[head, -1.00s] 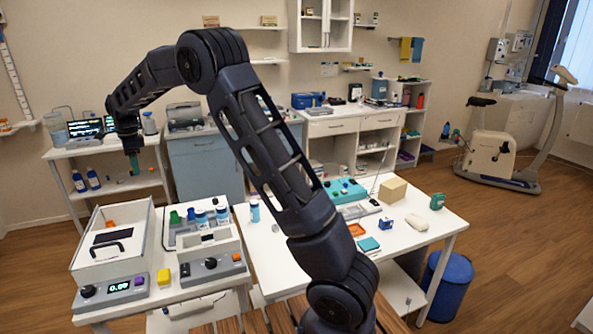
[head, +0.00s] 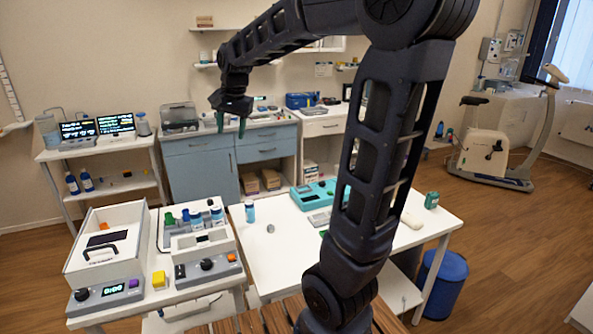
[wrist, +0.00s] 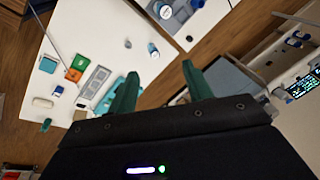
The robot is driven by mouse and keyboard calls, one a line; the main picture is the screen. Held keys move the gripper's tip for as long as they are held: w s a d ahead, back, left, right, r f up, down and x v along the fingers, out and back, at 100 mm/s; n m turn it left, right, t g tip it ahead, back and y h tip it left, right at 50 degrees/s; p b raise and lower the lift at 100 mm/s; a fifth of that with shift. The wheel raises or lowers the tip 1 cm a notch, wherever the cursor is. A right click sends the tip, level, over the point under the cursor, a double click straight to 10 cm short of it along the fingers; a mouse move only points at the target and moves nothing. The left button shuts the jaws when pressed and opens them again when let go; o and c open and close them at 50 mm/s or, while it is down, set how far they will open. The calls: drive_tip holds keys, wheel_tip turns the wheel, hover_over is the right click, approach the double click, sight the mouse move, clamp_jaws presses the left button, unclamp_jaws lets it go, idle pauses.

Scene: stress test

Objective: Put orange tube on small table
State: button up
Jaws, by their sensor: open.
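I cannot make out an orange tube for certain in either view. My gripper (head: 230,123) is open and empty, with green fingers pointing down, in the air in front of the blue-grey cabinet. In the wrist view its two fingers (wrist: 160,70) are spread with nothing between them. A low white table (head: 158,306) at the front left bears lab devices and a rack of tubes and bottles. Another small white table (head: 105,152) stands at the back left. I cannot tell which is the small table meant. A tiny orange-red item (head: 126,174) lies on the back table's lower shelf.
A larger white table (head: 270,268) in the middle bears a blue-capped bottle (head: 250,211) and a teal device (head: 313,195). My arm hides part of this table. A blue bin (head: 443,280) stands on the floor right.

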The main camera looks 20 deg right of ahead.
drive_tip(key=s+d+f+n, duration=0.2)
drive_tip(key=s+d, duration=0.2)
drive_tip(key=s, duration=0.3)
drive_tip(key=s+d+f+n+t, duration=0.1)
drive_tip(key=s+d+f+n, duration=0.1)
drive_tip(key=s+d, duration=0.2)
drive_tip(key=s+d+f+n+h, duration=0.1)
drive_tip(key=s+d, duration=0.3)
drive_tip(key=s, duration=0.6)
drive_tip(key=shift+s+d+f+n+t, duration=0.15)
drive_tip(key=shift+s+f+n+t, duration=0.25)
drive_tip(key=shift+f+n, duration=0.4)
